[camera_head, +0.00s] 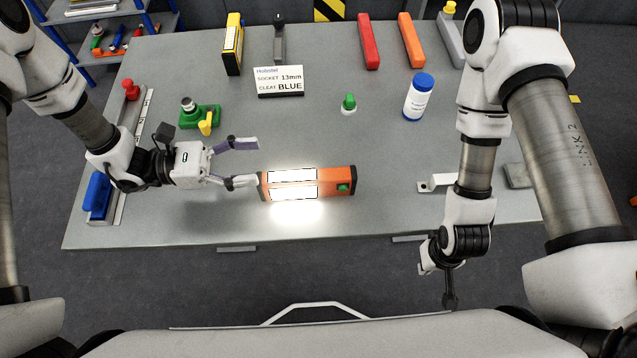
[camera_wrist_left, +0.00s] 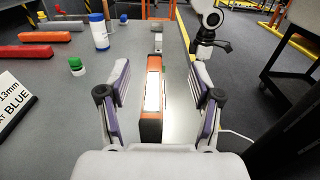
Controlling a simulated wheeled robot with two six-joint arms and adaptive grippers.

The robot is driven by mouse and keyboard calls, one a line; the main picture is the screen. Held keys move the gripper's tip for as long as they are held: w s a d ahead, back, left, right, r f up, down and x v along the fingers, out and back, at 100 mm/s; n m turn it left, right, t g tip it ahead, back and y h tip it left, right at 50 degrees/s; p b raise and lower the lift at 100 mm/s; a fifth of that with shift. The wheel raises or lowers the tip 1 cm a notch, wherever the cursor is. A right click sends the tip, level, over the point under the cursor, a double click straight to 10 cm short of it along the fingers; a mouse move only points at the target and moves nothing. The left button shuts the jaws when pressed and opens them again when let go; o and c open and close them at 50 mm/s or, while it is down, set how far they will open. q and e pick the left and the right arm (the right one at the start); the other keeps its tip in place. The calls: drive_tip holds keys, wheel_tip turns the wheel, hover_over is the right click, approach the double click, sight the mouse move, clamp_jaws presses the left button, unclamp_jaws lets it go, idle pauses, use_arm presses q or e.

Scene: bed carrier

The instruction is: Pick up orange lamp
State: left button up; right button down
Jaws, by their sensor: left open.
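The orange lamp (camera_head: 308,184) lies on the grey table near its front edge, with lit white panels and a green button at its right end. In the left wrist view the lamp (camera_wrist_left: 151,130) lies lengthwise ahead, between the spread fingers and closer to the left one. My left gripper (camera_head: 256,163) is open and empty, its fingertips at the lamp's left end. In the head view one fingertip appears close to that end; I cannot tell whether it touches. My right gripper (camera_head: 449,290) hangs off the table's front edge at the right; its jaws are unclear.
A sign (camera_head: 279,81) reading socket 13mm, cleat blue stands behind the lamp. A green button piece (camera_head: 349,103) and a blue-capped white bottle (camera_head: 418,98) stand farther back. A green and yellow fixture (camera_head: 200,116) is behind my left gripper. The table (camera_head: 330,222) is clear around the lamp.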

use_arm(q)
wheel_tip(320, 180, down, 3)
drive_tip(key=a+b, duration=0.1)
drive_tip(key=b, duration=0.7)
approach(290, 176)
drive_tip(key=shift+s+d+f, duration=0.2)
drive_tip(key=shift+d, duration=0.3)
drive_tip(key=shift+s+d+f, duration=0.2)
drive_tip(key=shift+d, duration=0.35)
drive_tip(key=d, duration=0.2)
drive_tip(key=d+p, duration=0.1)
drive_tip(key=d, duration=0.2)
drive_tip(key=d+p, duration=0.1)
drive_tip(key=d, duration=0.1)
drive_tip(key=shift+w+d+r, duration=0.25)
drive_tip(key=shift+w+r, duration=0.05)
drive_tip(key=shift+w, duration=0.1)
drive_tip(key=shift+d, duration=0.25)
drive_tip(key=shift+a, duration=0.1)
clamp_jaws()
